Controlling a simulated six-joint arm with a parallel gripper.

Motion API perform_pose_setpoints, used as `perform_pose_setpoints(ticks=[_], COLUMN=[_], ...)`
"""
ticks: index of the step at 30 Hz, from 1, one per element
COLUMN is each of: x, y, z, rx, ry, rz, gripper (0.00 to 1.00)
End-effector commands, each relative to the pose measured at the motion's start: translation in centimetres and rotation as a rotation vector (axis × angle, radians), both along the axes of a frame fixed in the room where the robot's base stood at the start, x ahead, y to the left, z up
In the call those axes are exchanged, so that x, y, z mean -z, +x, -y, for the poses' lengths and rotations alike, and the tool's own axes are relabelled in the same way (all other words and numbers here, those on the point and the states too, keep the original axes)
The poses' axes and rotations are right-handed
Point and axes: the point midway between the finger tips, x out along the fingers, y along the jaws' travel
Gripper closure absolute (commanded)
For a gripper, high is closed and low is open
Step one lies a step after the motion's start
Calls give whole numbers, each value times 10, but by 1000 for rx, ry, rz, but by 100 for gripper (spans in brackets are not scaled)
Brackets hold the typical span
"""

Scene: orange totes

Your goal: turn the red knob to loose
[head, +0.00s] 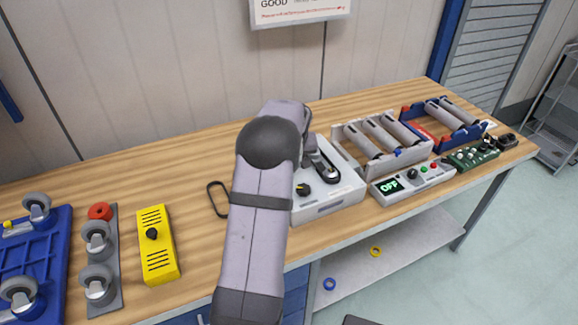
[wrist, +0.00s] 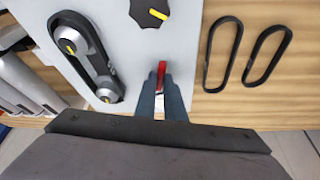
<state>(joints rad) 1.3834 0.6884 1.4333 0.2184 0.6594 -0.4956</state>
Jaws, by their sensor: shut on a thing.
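The red knob (wrist: 161,70) shows in the wrist view as a narrow red piece on the light grey panel of a box (wrist: 130,60). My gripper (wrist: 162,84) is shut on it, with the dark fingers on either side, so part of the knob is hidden. Which way the knob points is hard to read. In the head view my arm covers the knob and my gripper; the white box (head: 325,205) shows just right of the arm.
The box also bears a black knob with a yellow mark (wrist: 150,10) and a belt on two pulleys (wrist: 87,55). Two black belts (wrist: 222,55) (wrist: 267,55) lie on the wooden bench beside it. A yellow box (head: 157,245) and a control unit reading OFF (head: 412,183) stand farther off.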

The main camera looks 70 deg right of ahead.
Motion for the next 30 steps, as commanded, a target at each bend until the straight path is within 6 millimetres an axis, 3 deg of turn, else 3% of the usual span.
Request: perform_pose_setpoints(ticks=[12,29,30], x=[1,0,0], y=[-2,-2,-2], z=[1,1,1], rx=[-229,-269,-269], ry=[-1,-1,-1], rz=[-1,-4,-4], gripper=[100,100,88])
